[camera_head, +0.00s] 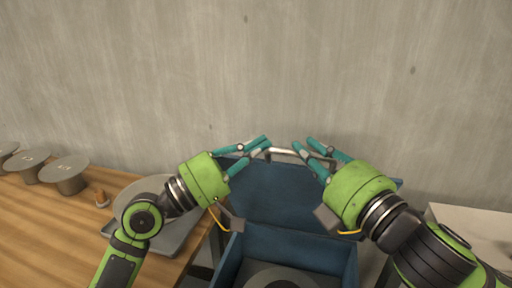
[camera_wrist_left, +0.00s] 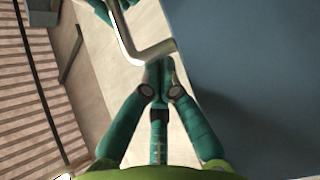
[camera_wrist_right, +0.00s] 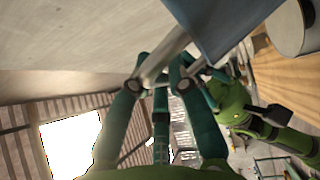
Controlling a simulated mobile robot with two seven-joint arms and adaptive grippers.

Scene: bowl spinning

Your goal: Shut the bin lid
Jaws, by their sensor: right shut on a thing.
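The blue bin (camera_head: 300,246) stands low in the middle of the head view. Its blue lid (camera_head: 283,195) stands raised at the back, with a pale metal handle (camera_head: 286,151) along its top edge. My right gripper (camera_head: 303,143) is shut on the handle near its right end; the right wrist view shows the handle (camera_wrist_right: 165,55) between the fingers. My left gripper (camera_head: 267,143) is at the handle's left end. Its fingertips are close together at the handle's bend (camera_wrist_left: 152,52) in the left wrist view; whether they grip it is unclear.
A round dark thing (camera_head: 281,280) lies inside the bin. A wooden table (camera_head: 40,220) on the left holds a grey tray with a plate, and several round grey objects (camera_head: 65,175). A concrete wall (camera_head: 270,70) rises behind the lid. A pale surface (camera_head: 470,225) is at the right.

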